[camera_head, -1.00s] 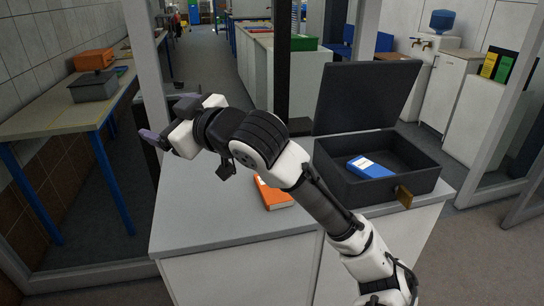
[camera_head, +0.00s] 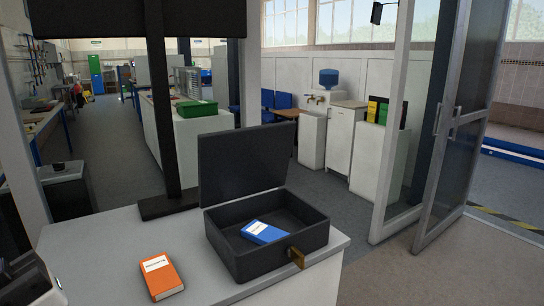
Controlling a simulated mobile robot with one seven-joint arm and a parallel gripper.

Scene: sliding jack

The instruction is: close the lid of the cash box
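The dark grey cash box (camera_head: 255,264) stands on the counter in the head view. Its lid (camera_head: 243,163) is open, standing about upright at the back edge of the box. A blue booklet (camera_head: 264,232) with a white label lies inside the box. A brass-coloured clasp (camera_head: 297,258) is on the box's front right side. My gripper cannot be made out in this view. Only a black and white part of my arm shows at the lower left edge, apart from the box.
An orange book (camera_head: 161,277) lies on the white counter (camera_head: 95,260), left of the box. A glass door (camera_head: 455,130) stands open at the right. The counter's left part is largely clear.

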